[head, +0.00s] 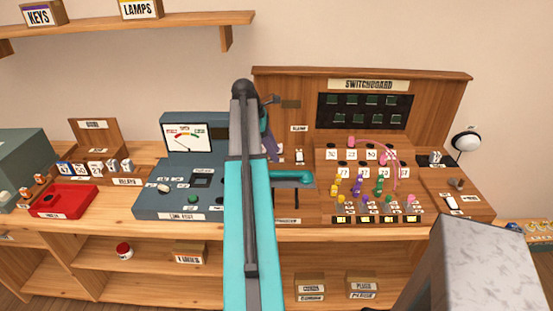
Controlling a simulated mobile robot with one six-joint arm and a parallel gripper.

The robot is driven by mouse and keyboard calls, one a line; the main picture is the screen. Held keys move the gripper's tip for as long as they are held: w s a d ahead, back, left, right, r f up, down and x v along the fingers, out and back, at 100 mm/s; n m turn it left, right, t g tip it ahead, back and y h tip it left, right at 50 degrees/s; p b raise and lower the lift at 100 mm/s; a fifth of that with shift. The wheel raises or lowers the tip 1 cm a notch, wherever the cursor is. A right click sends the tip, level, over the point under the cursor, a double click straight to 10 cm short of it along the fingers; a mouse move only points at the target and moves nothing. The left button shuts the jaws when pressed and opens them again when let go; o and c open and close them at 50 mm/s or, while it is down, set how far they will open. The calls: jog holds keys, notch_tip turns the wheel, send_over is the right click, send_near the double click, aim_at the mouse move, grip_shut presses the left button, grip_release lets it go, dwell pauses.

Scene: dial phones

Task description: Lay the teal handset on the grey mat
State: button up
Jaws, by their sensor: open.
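The teal handset (291,175) lies level on the grey mat (305,184), left of the switchboard's plug rows. Its left end is hidden behind my arm, so I cannot see all of its contact with the mat. My teal and grey arm rises through the middle of the head view and bends over at a dark joint near the top. A small part of my wrist shows just right of the arm, above the handset. My gripper's fingertips are hidden behind the arm, and no grip on the handset shows.
The wooden switchboard (460,86) with coloured plugs and a pink cord stands right of the mat. A grey-blue meter console (150,204) stands left of my arm. A red tray (62,201) lies farther left. A lamp (466,141) stands at right.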

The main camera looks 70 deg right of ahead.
jog(key=shift+w+r, duration=0.1)
jog(key=shift+r, duration=0.2)
jog(key=shift+r, duration=0.1)
dwell(0.6)
